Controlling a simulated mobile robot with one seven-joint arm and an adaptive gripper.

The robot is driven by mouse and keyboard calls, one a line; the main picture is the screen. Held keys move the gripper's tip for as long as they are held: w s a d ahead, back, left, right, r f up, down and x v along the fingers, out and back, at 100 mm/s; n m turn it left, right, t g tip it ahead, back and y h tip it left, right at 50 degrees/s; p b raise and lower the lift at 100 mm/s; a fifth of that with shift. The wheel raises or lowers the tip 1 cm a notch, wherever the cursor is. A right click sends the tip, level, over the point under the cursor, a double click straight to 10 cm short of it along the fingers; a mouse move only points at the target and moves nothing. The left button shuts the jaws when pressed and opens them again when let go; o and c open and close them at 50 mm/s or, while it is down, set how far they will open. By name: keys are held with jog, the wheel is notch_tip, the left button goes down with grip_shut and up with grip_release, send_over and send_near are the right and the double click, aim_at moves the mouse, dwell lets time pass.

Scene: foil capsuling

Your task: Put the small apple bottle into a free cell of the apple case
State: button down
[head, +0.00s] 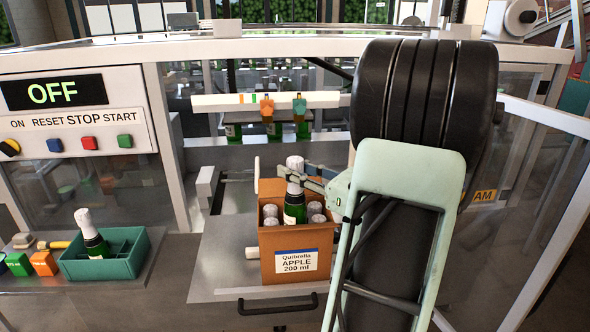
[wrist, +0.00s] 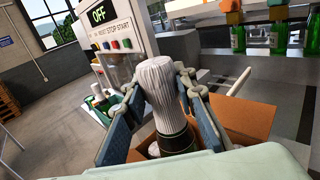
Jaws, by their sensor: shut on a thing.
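A small green bottle with a white foil top (head: 294,190) is in my gripper (head: 307,176). It stands upright over the open apple case (head: 291,262), with its lower part inside the box walls. The case is brown cardboard with a label reading "Quibrella APPLE 200 ml". Several white-capped bottles (head: 270,212) sit in its cells. In the wrist view the fingers are shut around the white foil top (wrist: 158,88). The bottle's base is hidden, so I cannot tell whether it touches the cell floor.
A green divided tray (head: 126,253) at left holds one white-foiled bottle (head: 90,232). Orange and green blocks (head: 43,263) lie beside it. The case stands on a metal shelf with a black handle (head: 277,308). Green bottles under coloured clamps (head: 267,107) stand behind. The control panel (head: 72,112) reads OFF.

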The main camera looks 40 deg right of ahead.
aim_at(301, 193)
jog(key=shift+f+b, duration=1.95)
jog(key=shift+f, duration=0.6)
jog(key=c, duration=1.5)
grip_release()
jog(key=shift+f, duration=0.15)
jog(key=shift+s, duration=0.15)
jog(key=v, duration=1.1)
jog(key=shift+s+d, duration=0.2)
jog(key=shift+s, duration=0.2)
jog(key=shift+w, duration=0.1)
